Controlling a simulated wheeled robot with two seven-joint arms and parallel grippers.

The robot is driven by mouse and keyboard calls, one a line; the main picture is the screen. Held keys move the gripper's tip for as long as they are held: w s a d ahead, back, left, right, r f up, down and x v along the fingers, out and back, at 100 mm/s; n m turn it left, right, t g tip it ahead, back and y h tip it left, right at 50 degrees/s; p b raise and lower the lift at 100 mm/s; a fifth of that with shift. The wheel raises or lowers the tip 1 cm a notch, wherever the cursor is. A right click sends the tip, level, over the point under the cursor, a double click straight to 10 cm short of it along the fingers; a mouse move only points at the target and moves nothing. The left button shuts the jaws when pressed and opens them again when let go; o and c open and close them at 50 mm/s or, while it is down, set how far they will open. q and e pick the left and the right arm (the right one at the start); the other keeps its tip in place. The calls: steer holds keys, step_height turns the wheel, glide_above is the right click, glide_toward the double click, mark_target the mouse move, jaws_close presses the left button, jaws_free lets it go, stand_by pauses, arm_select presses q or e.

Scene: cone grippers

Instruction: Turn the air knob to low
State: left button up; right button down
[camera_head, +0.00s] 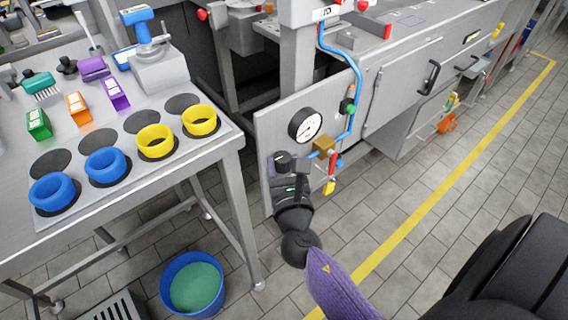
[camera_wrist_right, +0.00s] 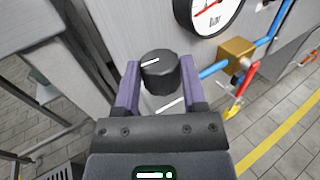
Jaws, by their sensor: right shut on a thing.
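The air knob (camera_wrist_right: 160,72) is a black round knob with a white pointer line on its face. It sits on the grey metal panel, below and to the left of the pressure gauge (camera_head: 305,125). My right gripper (camera_wrist_right: 160,90) has its two purple fingers on either side of the knob and is shut on it. In the head view the knob (camera_head: 283,160) shows just beyond my right gripper (camera_head: 291,177). The gauge is white-faced with a red needle and is partly cut off in the wrist view (camera_wrist_right: 212,12). My left gripper is not in view.
A brass block (camera_head: 323,144) with a blue pipe (camera_head: 352,75) and red and yellow valve handles (camera_head: 330,186) is close to the right of the knob. A steel table (camera_head: 215,150) with coloured rings stands left. A blue bucket (camera_head: 192,284) is on the floor.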

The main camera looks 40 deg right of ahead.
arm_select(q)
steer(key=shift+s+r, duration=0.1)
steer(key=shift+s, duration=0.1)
arm_select(e)
steer(key=shift+y, duration=0.3)
